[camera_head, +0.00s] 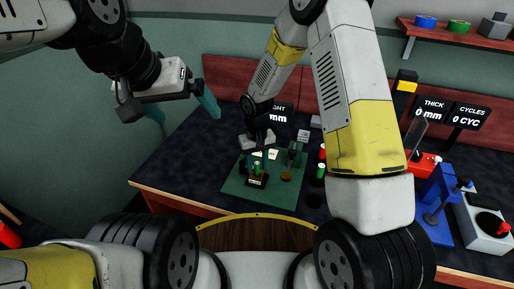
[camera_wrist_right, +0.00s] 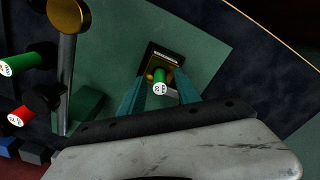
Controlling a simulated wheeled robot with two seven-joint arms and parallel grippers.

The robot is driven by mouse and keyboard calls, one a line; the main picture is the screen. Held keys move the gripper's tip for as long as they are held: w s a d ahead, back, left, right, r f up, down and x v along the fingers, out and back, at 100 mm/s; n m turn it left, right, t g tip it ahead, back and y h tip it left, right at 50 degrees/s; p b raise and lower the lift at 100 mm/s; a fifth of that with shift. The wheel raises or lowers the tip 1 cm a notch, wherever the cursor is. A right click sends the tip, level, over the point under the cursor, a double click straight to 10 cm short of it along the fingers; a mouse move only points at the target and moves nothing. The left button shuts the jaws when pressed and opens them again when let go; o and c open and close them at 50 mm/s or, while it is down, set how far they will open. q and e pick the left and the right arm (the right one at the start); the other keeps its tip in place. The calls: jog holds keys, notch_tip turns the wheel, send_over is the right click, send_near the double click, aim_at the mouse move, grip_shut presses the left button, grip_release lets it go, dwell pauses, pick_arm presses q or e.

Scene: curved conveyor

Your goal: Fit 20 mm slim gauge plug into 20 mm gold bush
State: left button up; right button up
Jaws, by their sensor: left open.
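The green-handled gauge plug (camera_head: 257,168) stands over the black holder (camera_head: 257,181) on the green mat. In the right wrist view the plug (camera_wrist_right: 160,82) stands at the gold bush (camera_wrist_right: 150,77), whose gold shows around its lower end. How deep it sits is hidden. My right gripper (camera_wrist_right: 162,82) has its teal fingers on either side of the plug, with gaps visible. In the head view the right gripper (camera_head: 259,156) points down at the holder. My left gripper (camera_head: 182,106) is open and empty, raised at the upper left, away from the mat.
A post stand (camera_head: 291,160) is on the green mat (camera_head: 232,188), right of the holder. Red and green plugs (camera_head: 321,165) stand right of the mat. Blue and red devices (camera_head: 437,200) are further right. The table's left part is clear.

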jog(key=shift+r, duration=0.1)
jog(key=s+d+r+m+t, duration=0.1)
jog(key=s+d+r, duration=0.15)
jog(key=r, duration=0.85)
jog(key=s+d+r, duration=0.1)
jog(key=d+r, duration=0.2)
jog(key=r, duration=0.8)
jog(key=s+d+r+m+t+y, duration=0.1)
jog(key=s+d+r, duration=0.3)
jog(key=s, duration=0.4)
jog(key=s+d+r+m+t+y, duration=0.1)
jog(key=s+d+r+t, duration=0.3)
jog(key=s+r, duration=0.3)
jog(key=shift+s+d+r, duration=0.3)
jog(key=shift+s+d, duration=0.05)
jog(key=shift+s, duration=0.25)
jog(key=shift+o, duration=0.2)
